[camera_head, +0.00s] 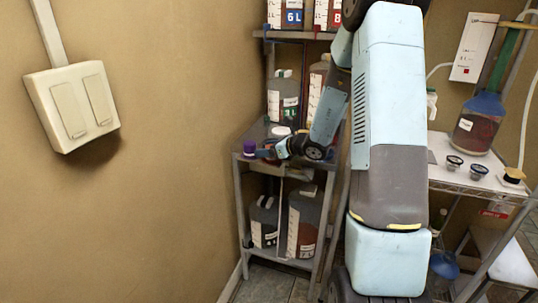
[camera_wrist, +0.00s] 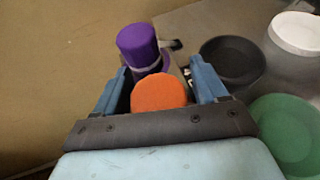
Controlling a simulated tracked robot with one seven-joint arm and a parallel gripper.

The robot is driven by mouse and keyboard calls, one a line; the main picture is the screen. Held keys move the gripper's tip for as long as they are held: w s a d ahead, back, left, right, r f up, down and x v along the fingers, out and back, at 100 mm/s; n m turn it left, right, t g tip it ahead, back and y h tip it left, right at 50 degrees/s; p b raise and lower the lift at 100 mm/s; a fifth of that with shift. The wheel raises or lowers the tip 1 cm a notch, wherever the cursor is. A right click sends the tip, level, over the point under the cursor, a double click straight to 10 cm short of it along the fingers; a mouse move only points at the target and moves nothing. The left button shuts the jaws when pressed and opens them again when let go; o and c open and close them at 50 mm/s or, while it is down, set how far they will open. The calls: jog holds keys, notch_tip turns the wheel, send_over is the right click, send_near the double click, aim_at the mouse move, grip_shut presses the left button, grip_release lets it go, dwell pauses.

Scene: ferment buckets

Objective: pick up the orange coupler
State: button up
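The orange coupler (camera_wrist: 160,94) shows in the wrist view as a round orange top, close in front of my palm. My gripper (camera_wrist: 162,80) is open, with one blue finger on each side of the coupler. Narrow gaps seem to lie between the fingers and its sides; I cannot tell whether either finger touches it. In the head view my gripper (camera_head: 266,150) is low over the middle shelf at its left end. The coupler cannot be made out there.
A purple capped piece (camera_wrist: 139,43) stands just beyond the coupler; the head view shows it at the shelf's left corner (camera_head: 249,147). Dark (camera_wrist: 232,60), white (camera_wrist: 297,32) and green (camera_wrist: 288,130) round lids lie to the right. The wall is close on the left.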

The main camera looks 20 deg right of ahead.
jog(key=c, duration=0.9)
jog(key=shift+c, duration=0.2)
